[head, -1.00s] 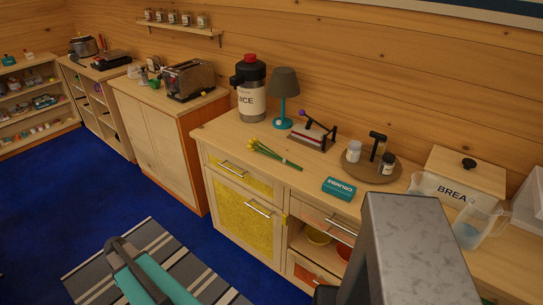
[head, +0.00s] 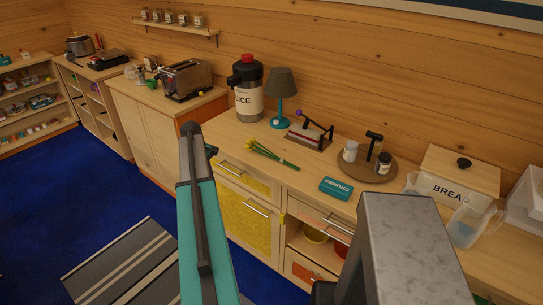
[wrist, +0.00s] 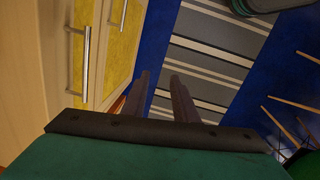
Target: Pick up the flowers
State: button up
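The flowers (head: 272,155) are a small bunch with yellow heads and green stems, lying flat on the light wooden counter (head: 231,137). They lie left of a teal box (head: 335,188). In the wrist view my gripper (wrist: 159,78) has its two dark fingers apart with nothing between them. It points down past the yellow cabinet fronts towards the striped rug, and the flowers are not in that view. In the head view my teal arm is raised in front of the counter's left end, left of the flowers; its fingers are mostly hidden there.
Behind the flowers stand a juice dispenser (head: 248,90), a teal lamp (head: 281,95) and a red-based lever device (head: 311,136). A round tray (head: 350,168) with jars, a bread box (head: 459,172) and a pitcher (head: 468,224) stand to the right. The counter around the flowers is clear.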

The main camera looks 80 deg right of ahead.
jog(key=s+d+r, duration=0.7)
jog(key=s+r, duration=0.2)
jog(key=s, duration=0.2)
jog(key=s+d+r+m+h, duration=0.1)
jog(key=s+d+r, duration=0.6)
jog(key=s+r, duration=0.2)
jog(key=s, duration=0.2)
jog(key=shift+s+d+p, duration=0.25)
jog(key=shift+s+p, duration=0.1)
jog(key=shift+p, duration=0.05)
jog(key=p, duration=0.3)
send_over(270, 153)
jog(key=a, duration=0.1)
jog(key=shift+w+a+f, duration=0.1)
jog(key=shift+f, duration=2)
jog(key=shift+w+a+f, duration=0.1)
jog(key=shift+f, duration=1.95)
jog(key=shift+f, duration=0.1)
jog(key=shift+d+f+p, duration=0.15)
jog(key=shift+f+p, duration=0.3)
jog(key=shift+f, duration=0.15)
jog(key=shift+d+f+p, duration=0.15)
jog(key=shift+f+p, duration=0.3)
jog(key=shift+f, duration=0.1)
jog(key=shift+s+d+f+p, duration=0.1)
jog(key=shift+d+f+p, duration=0.1)
jog(key=shift+f, duration=0.45)
jog(key=shift+d+f+p, duration=0.1)
jog(key=shift+f+p, duration=0.1)
jog(key=shift+f, duration=0.45)
